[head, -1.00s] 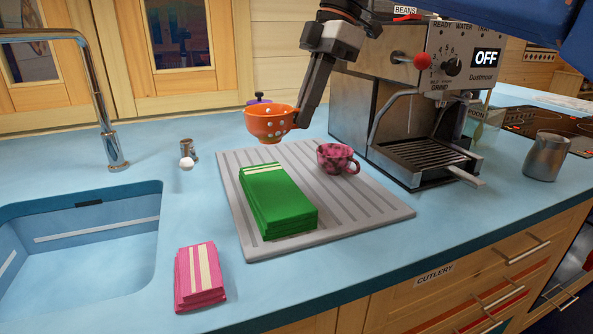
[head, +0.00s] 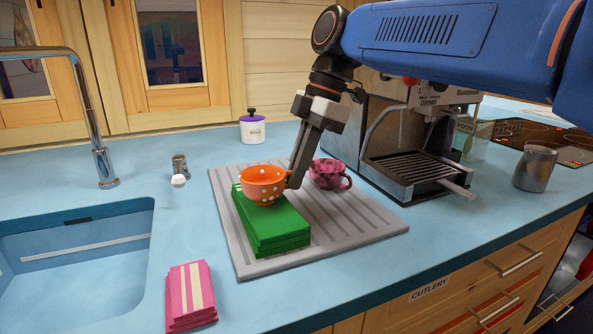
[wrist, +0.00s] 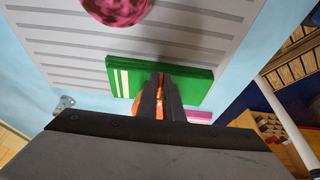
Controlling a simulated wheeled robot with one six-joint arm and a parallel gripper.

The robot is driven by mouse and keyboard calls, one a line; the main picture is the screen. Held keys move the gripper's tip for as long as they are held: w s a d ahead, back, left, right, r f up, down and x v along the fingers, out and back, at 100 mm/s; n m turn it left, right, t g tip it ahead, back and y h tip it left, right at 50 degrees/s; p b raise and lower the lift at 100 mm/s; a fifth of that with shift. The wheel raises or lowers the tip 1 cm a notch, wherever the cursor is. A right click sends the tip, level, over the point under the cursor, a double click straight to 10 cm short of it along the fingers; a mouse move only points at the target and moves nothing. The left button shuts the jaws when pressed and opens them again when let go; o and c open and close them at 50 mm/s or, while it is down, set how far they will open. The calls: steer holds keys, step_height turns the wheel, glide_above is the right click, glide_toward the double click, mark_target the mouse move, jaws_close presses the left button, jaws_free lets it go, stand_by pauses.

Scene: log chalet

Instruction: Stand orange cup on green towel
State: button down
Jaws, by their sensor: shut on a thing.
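The orange cup (head: 262,185) with white dots is upright over the far part of the folded green towel (head: 277,230); it seems to touch or nearly touch the towel's top, and I cannot tell which. My gripper (head: 291,184) comes down from the upper right and is shut on the cup's right side. In the wrist view the closed fingers (wrist: 160,88) hide most of the cup, with a bit of orange showing beside them. The green towel (wrist: 195,87) lies under them on the grey ribbed drainboard (head: 350,233).
A pink patterned cup (head: 327,174) stands on the drainboard close to the right of my gripper. A coffee machine (head: 415,150) stands behind right. A pink towel (head: 190,297) lies at front left, by the sink (head: 75,255). A purple-lidded jar (head: 252,128) stands behind.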

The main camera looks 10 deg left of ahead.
steer(key=c, duration=1.9)
jaws_free()
steer(key=shift+f, duration=0.1)
steer(key=v, duration=1.2)
steer(key=shift+s, duration=0.1)
